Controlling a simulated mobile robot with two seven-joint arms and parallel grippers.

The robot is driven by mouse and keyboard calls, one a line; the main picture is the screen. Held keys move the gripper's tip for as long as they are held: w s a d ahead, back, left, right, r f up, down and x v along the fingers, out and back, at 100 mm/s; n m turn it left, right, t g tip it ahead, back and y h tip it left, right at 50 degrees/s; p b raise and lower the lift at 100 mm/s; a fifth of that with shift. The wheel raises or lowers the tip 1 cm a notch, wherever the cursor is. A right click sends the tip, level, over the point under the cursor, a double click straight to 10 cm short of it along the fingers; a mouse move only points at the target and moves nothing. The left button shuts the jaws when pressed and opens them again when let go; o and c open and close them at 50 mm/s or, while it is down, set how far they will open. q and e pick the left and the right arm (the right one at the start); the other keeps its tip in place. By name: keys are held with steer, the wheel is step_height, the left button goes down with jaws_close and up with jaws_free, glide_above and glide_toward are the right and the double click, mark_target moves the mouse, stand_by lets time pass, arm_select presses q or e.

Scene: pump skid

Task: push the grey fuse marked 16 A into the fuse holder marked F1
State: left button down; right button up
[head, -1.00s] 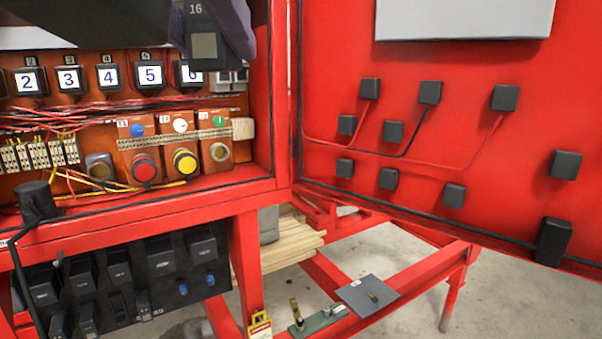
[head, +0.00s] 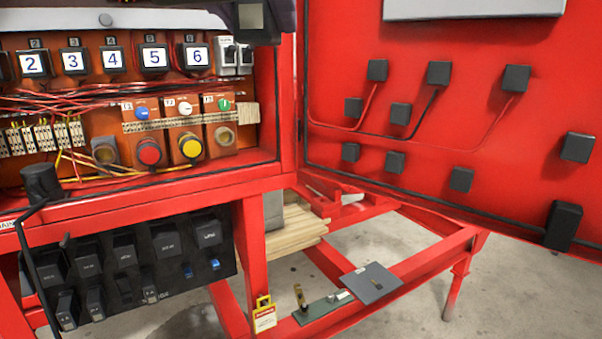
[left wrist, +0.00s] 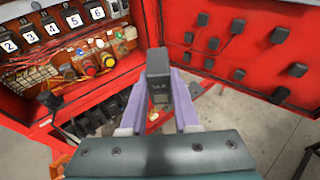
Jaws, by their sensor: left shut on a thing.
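In the head view the fuse (head: 252,34) is cut off by the top edge, in front of the cabinet's upper right corner. It is in the air, apart from any holder. I cannot make out a holder marked F1. Two light grey units (head: 234,57) sit right of the white tile marked 6. My right gripper is not in view.
The open red door (head: 450,120) with black blocks stands at the right. A black panel (head: 175,285) with several dark blocks hangs below the cabinet. A black lever (head: 42,183) sticks out at the left. A yellow tag (head: 264,315) and a grey plate (head: 371,281) are on the lower frame.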

arm_select(q)
steer(key=w+d+f+b, duration=0.2)
steer(key=w+d+b, duration=0.1)
steer(key=w+b, duration=0.15)
steer(key=w+a+f+n+y+b, duration=0.2)
steer(key=w+a+f+y+b, duration=0.1)
steer(key=w+a+f, duration=0.35)
steer(key=a+f+n+y+b, duration=0.1)
steer(key=a+f+b, duration=0.1)
steer(key=a+f, duration=0.3)
steer(key=a+f+n+g+y+b, duration=0.1)
steer(key=a+f, duration=0.4)
steer(key=f, duration=0.6)
steer(key=a+f+n+g+y+b, duration=0.1)
steer(key=a+f+n+y+b, duration=0.1)
steer(key=a+f, duration=0.3)
steer(key=shift+w+a+f+n+y+b, duration=0.25)
steer(key=shift+f+y+b, duration=0.3)
steer(key=shift+f, duration=1.35)
steer(key=shift+d+r, duration=0.15)
